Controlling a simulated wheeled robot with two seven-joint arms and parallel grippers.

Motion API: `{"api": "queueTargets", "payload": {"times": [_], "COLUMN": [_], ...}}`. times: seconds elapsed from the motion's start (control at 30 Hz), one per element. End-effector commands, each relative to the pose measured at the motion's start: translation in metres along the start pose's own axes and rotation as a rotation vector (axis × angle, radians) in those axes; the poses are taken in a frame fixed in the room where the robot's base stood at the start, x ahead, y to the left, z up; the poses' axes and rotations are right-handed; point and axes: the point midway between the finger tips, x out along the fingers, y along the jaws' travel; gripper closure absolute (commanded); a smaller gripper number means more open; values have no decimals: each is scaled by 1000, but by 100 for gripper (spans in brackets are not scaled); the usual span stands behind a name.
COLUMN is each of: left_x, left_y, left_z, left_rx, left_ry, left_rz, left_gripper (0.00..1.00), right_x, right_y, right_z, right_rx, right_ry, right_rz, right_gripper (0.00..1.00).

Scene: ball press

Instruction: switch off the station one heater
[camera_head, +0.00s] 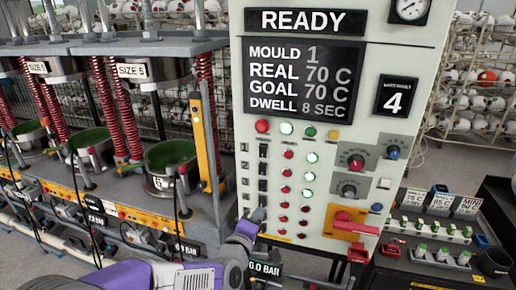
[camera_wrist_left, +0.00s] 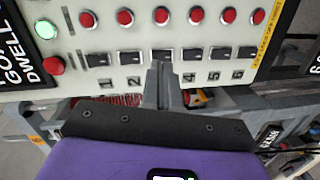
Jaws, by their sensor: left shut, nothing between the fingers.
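The control panel (camera_head: 345,150) carries a column of black rocker switches, numbered from the top. The station one switch (camera_head: 263,150) is the top one, with a red lamp (camera_head: 288,154) to its right. In the wrist view the panel is turned, and the station one switch (camera_wrist_left: 98,60) is leftmost, above the label 1. My left gripper (camera_head: 258,215) is shut and empty at the lower end of the switch column. In the wrist view its fingertips (camera_wrist_left: 160,72) overlap the row near switch 3 and hide that label; contact cannot be told. My right gripper is not in view.
The display (camera_head: 303,80) reads mould 1, real 70 C, goal 70 C, dwell 8 sec; READY is above. A red handle (camera_head: 355,225) sticks out at the panel's lower right. Presses (camera_head: 150,75) stand at left, a side tray (camera_head: 435,225) at right.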

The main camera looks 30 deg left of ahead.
Motion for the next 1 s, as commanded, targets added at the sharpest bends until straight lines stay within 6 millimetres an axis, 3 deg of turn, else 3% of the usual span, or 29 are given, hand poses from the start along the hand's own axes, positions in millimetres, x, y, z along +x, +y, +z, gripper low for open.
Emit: {"api": "queueTargets", "payload": {"times": [0.03, 0.1, 0.23, 0.7, 0.87, 1.0], "left_x": [-11, -22, -35, -35, -19, 5], "left_y": [34, 60, 87, 93, 96, 102], "left_z": [-16, -32, -47, -51, -53, -56], "left_rx": [-51, -110, -175, -193, -191, -191], "left_ry": [36, 68, 100, 106, 106, 105], "left_rz": [67, 133, 205, 222, 220, 220], "left_gripper": [100, 100, 100, 100, 100, 100], "right_x": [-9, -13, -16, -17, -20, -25], "right_y": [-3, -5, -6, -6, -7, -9], "right_z": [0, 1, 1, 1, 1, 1], "right_rx": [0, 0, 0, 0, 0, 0], "right_ry": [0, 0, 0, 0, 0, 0], "right_rz": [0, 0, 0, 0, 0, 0], "right_gripper": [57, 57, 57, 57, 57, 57]}}
